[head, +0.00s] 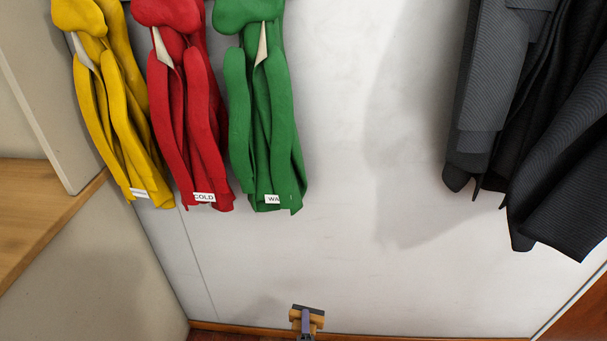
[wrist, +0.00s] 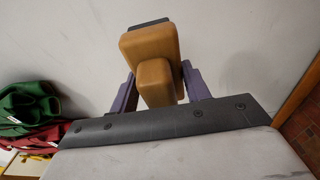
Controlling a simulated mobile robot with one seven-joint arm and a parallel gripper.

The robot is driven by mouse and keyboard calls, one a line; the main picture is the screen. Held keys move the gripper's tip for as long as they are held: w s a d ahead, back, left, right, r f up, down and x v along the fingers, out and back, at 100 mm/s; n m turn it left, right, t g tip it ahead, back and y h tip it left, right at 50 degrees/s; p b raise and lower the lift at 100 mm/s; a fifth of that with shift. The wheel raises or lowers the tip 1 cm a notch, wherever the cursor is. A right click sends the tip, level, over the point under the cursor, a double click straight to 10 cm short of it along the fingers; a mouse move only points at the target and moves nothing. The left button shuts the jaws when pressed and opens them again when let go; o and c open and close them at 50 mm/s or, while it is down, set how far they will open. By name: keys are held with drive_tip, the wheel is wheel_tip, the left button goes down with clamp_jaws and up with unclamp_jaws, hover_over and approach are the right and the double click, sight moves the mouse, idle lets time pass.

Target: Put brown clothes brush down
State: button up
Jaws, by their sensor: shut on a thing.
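The brown clothes brush (wrist: 150,48) is in my gripper (wrist: 159,78), between the two purple fingers in the wrist view. It has a tan-brown block body, a smaller block facing the camera, and a dark strip at its far end. In the head view my gripper (head: 306,322) is at the bottom edge, in front of the pale wall. The brush (head: 318,319) shows there as brown parts beside a purple finger, with a dark strip on top. Most of my gripper is cut off by the frame. I see no surface touching the brush.
Yellow (head: 112,100), red (head: 187,105) and green (head: 262,110) garments hang at the upper left. Dark grey garments (head: 500,95) hang at the right. A wooden shelf (head: 40,210) is at the left edge. The wall between the garments is bare.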

sight(303, 308)
drive_tip(key=shift+s+a+f, duration=0.15)
drive_tip(key=shift+s+f, duration=0.1)
drive_tip(key=shift+f, duration=0.1)
drive_tip(key=w+r, duration=0.3)
drive_tip(key=r, duration=0.1)
drive_tip(key=shift+w+a+r, duration=0.1)
drive_tip(key=shift+w+r, duration=0.25)
drive_tip(key=shift+w, duration=0.05)
drive_tip(key=s+f, duration=0.1)
drive_tip(key=f, duration=0.1)
drive_tip(key=s+f, duration=0.2)
drive_tip(key=shift+s, duration=0.1)
drive_tip(key=w+r, duration=0.3)
drive_tip(key=r, duration=0.1)
drive_tip(key=shift+w+r, duration=0.35)
drive_tip(key=shift+r, duration=0.05)
